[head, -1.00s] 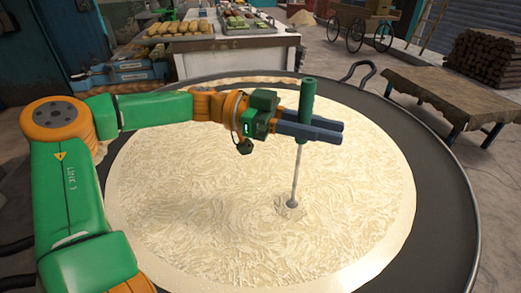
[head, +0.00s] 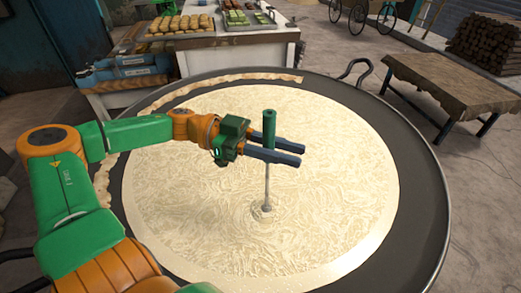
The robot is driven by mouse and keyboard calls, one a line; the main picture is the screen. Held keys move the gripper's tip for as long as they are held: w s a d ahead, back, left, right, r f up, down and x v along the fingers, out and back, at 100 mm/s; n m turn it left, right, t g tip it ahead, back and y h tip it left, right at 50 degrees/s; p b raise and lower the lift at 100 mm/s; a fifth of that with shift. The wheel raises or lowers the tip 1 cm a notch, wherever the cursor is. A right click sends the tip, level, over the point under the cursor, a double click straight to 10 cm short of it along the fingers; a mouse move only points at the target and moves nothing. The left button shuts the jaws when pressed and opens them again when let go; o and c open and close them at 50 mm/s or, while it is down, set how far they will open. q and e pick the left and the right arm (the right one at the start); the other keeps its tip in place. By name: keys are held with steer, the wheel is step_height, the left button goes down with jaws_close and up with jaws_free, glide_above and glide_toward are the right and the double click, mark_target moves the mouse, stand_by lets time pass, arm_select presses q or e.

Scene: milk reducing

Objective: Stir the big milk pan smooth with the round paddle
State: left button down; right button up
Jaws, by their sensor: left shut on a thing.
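The big milk pan (head: 424,185) is a wide dark round pan that fills most of the head view. Pale, streaky, wrinkled milk (head: 330,200) covers its floor, with a crusted edge at the back. The round paddle (head: 269,130) has a green handle and a thin metal shaft standing nearly upright. My left gripper (head: 277,152) is shut on the paddle's handle above the milk. The paddle's lower end is in the milk near the middle of the pan, with a small ring around it. The round head itself is hidden in the milk. My right gripper is not in view.
A counter (head: 235,50) with trays of sweets stands behind the pan. A cloth-covered low table (head: 450,85) is at the right, near the pan's loop handle (head: 355,70). Stacked logs (head: 490,38) and a wheeled cart (head: 360,15) are farther back.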

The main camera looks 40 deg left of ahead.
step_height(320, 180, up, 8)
steer(key=p, duration=0.8)
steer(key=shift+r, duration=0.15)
